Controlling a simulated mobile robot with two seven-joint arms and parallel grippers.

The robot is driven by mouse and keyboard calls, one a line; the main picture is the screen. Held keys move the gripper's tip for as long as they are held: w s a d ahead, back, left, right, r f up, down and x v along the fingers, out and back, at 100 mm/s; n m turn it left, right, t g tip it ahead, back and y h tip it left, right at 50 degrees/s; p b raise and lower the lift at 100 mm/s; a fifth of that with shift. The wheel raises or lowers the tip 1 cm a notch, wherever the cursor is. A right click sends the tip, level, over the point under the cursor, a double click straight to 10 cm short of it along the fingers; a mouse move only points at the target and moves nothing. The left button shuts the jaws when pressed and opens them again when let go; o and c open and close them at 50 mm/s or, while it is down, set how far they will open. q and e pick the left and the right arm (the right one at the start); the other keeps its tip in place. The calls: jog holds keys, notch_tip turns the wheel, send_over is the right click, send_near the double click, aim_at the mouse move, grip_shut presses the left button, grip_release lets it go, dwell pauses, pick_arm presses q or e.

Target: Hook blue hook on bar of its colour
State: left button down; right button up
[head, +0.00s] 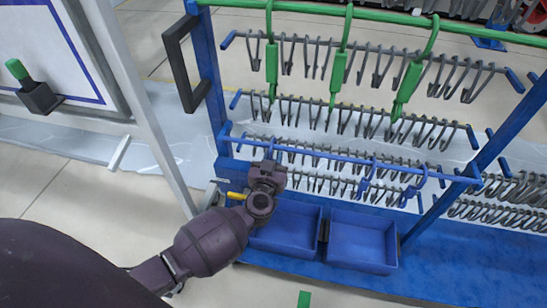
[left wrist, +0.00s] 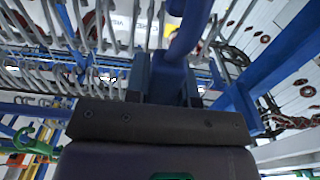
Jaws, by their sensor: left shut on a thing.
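My left gripper (head: 268,168) is at the left part of the blue bar (head: 330,157), shut on a blue hook (head: 271,148). Only the hook's upper curve shows above the fingers, right at the bar. I cannot tell whether it rests on the bar or is just beside it. In the left wrist view the blue hook (left wrist: 188,35) rises large from between the fingers. Two more blue hooks (head: 367,180) (head: 416,187) hang from the blue bar further right. My right gripper is out of view.
Green hooks (head: 341,65) hang from the green bar (head: 390,14) above. Rows of grey hooks (head: 370,120) fill the rack behind. Two blue bins (head: 362,241) stand below on the blue base. The bar is free between my gripper and the hooks at right.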

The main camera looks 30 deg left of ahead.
pick_arm(q)
jog(key=shift+f, duration=0.1)
jog(key=c, duration=0.9)
grip_release()
jog(key=shift+s+d, duration=0.1)
jog(key=shift+s, duration=0.2)
jog(key=shift+p+v, duration=1.3)
jog(key=shift+v, duration=3.8)
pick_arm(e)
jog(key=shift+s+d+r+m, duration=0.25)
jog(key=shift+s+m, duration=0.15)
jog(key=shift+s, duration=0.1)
